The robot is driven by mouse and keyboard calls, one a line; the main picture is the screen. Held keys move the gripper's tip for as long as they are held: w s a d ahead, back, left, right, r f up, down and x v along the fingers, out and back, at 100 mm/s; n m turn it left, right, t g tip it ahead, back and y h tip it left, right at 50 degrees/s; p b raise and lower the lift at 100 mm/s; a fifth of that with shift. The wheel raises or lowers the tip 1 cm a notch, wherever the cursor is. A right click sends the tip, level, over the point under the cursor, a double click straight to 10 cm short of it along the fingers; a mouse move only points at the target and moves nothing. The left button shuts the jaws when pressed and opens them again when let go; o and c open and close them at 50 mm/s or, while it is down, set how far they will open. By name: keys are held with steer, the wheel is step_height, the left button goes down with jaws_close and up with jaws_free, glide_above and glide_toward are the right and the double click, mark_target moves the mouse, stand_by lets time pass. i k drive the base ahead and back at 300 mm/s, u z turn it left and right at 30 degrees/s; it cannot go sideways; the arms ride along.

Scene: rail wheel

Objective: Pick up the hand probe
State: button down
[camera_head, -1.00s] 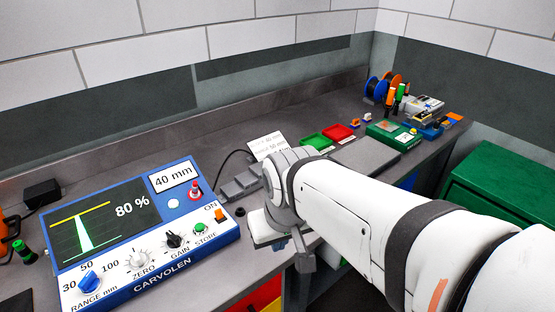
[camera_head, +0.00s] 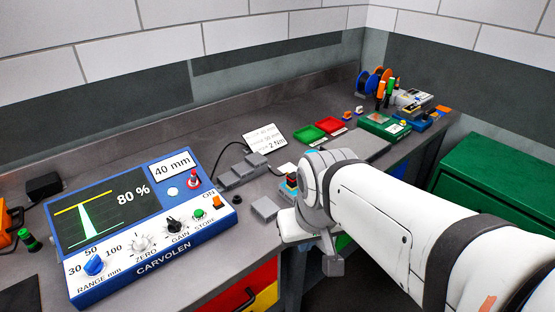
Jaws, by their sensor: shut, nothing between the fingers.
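I cannot make out the hand probe for certain. A small block with blue, red and orange layers (camera_head: 290,186) shows beside my wrist, partly covered by it. A thin black cable (camera_head: 221,154) loops up behind the blue instrument and runs right past the grey stepped block (camera_head: 242,170). My gripper (camera_head: 332,263) is at the lower end of my arm, over the bench's front edge; only a grey part of it shows below the wrist. It is shut and no object shows in it. My wrist hides the bench behind it.
The blue CARVOLEN instrument (camera_head: 150,230) stands at left, its screen reading 80 %. A grey block (camera_head: 265,208) lies near my wrist. Green (camera_head: 313,133) and red (camera_head: 331,124) trays, a white card (camera_head: 265,138) and a green cabinet (camera_head: 487,185) are farther back.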

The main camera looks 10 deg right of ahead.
mark_target(291, 185)
steer(key=u, duration=0.05)
steer(key=k, duration=0.65)
steer(key=z, duration=0.2)
steer(key=i, duration=1)
steer(key=k, duration=0.75)
steer(key=z, duration=0.55)
steer(key=i, duration=1)
steer(key=z, duration=0.1)
